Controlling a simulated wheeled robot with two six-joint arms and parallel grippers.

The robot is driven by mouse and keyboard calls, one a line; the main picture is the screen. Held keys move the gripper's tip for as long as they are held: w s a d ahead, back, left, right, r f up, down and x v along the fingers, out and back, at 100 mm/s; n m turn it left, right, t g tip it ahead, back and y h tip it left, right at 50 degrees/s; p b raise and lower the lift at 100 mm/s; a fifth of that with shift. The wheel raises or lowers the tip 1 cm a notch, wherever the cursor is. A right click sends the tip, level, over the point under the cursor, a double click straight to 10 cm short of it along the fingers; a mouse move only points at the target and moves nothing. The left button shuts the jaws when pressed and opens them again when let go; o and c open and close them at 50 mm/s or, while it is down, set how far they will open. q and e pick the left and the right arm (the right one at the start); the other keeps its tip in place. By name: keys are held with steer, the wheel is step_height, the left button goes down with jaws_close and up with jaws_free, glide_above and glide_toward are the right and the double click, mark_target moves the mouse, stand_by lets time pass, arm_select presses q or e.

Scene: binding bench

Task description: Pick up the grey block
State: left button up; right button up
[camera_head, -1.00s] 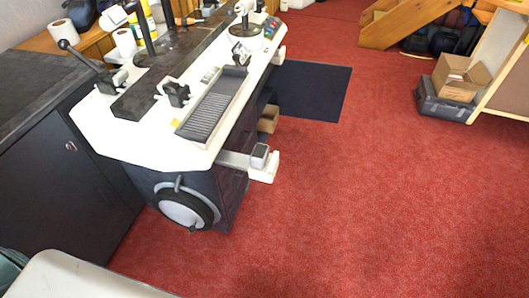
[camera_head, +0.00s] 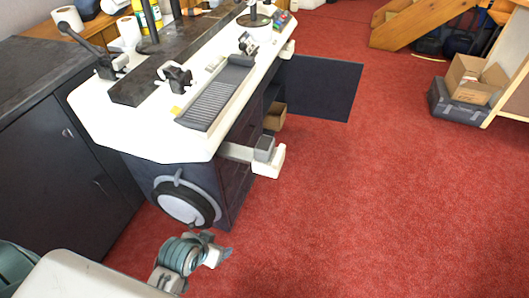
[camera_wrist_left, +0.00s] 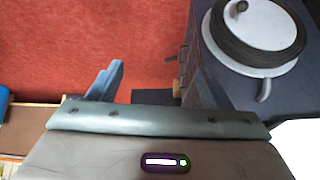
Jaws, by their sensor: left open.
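A small grey block (camera_head: 264,147) rests on a white bracket (camera_head: 268,164) that sticks out from the right side of the bench machine. My left gripper (camera_head: 221,250) shows low in the head view, in front of and below the machine's round wheel, well apart from the block. The block is not seen in the wrist view. My right gripper is in no view.
The machine's wheel (camera_head: 185,205) is close to my left gripper and also shows in the wrist view (camera_wrist_left: 255,35). Dark cabinets (camera_head: 45,160) stand at left. Red carpet (camera_head: 390,210) is open at right.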

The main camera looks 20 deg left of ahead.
arm_select(q)
steer(key=w+d+r+t+h, duration=0.1)
steer(key=w+d+r+t, duration=0.15)
steer(key=w, duration=0.35)
steer(key=w+d+r+t+h, duration=0.1)
steer(key=w+d+r+t, duration=0.15)
steer(key=w, duration=0.25)
steer(key=n+t+y, duration=0.1)
steer(key=t+y, duration=0.1)
steer(key=t, duration=0.5)
glide_toward(264, 143)
steer(key=w+p, duration=0.1)
steer(key=w, duration=0.3)
steer(key=shift+w+d, duration=0.15)
steer(key=shift+w, duration=0.25)
steer(key=shift+w+p, duration=0.3)
steer(key=shift+w, duration=0.2)
steer(key=w+p, duration=0.1)
steer(key=w, duration=0.3)
steer(key=shift+w, duration=0.2)
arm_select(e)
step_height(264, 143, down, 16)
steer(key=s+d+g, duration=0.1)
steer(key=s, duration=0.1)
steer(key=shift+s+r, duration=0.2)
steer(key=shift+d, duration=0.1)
arm_select(q)
steer(key=c, duration=1)
steer(key=shift+c, duration=0.7)
